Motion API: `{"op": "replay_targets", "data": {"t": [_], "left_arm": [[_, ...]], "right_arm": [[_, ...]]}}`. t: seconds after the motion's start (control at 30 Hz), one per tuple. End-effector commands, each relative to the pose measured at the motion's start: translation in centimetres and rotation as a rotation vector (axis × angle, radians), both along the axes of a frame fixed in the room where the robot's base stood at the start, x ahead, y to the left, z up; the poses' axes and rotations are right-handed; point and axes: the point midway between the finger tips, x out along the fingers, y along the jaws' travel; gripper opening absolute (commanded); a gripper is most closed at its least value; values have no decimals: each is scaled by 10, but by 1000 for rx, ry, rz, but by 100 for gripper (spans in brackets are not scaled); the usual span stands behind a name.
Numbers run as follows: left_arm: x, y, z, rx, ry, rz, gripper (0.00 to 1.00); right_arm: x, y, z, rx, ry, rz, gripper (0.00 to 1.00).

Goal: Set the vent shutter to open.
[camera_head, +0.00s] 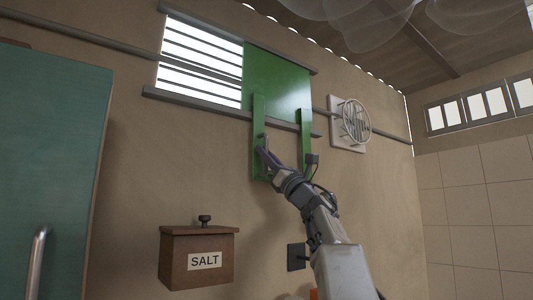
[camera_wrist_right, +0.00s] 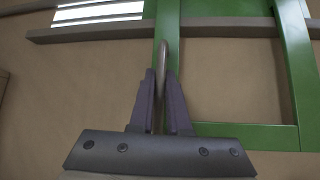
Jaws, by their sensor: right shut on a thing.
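The green vent shutter (camera_head: 280,82) is a flat panel between two grey horizontal rails high on the wall. It stands at the right of the opening, and the slatted vent (camera_head: 202,62) shows bright to its left. A green frame hangs below the panel and also shows in the right wrist view (camera_wrist_right: 240,138). My right gripper (camera_head: 263,146) is at the frame's left upright. In the right wrist view its fingers (camera_wrist_right: 161,88) are shut on a thin metal handle (camera_wrist_right: 163,58) on that upright. My left gripper is not in view.
A brown salt box (camera_head: 198,256) hangs on the wall below. A teal cabinet door (camera_head: 45,170) with a metal handle is at the left. A round fan-like fitting (camera_head: 352,122) is on the wall to the right of the shutter.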

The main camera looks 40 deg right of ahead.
Motion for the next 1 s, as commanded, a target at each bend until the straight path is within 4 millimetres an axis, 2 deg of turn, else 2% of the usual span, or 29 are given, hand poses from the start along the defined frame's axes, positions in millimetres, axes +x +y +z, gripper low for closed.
{"op": "replay_targets", "data": {"t": [0.17, 0.2, 0.27, 0.67, 0.83, 1.0], "left_arm": [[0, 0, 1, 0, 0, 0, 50], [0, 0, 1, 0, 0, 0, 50], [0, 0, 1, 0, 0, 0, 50], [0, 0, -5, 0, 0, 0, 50], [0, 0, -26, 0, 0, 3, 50], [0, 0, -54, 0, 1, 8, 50]], "right_arm": [[-2, 2, 3, -2, -5, 0, 0], [-2, 2, 3, -2, -5, 0, 22], [-2, 1, 3, -3, -5, -1, 45], [-4, -1, -3, -2, -2, -4, 45], [-16, -3, -20, -2, -1, -5, 45], [-36, -7, -42, -3, -3, -5, 45]]}}
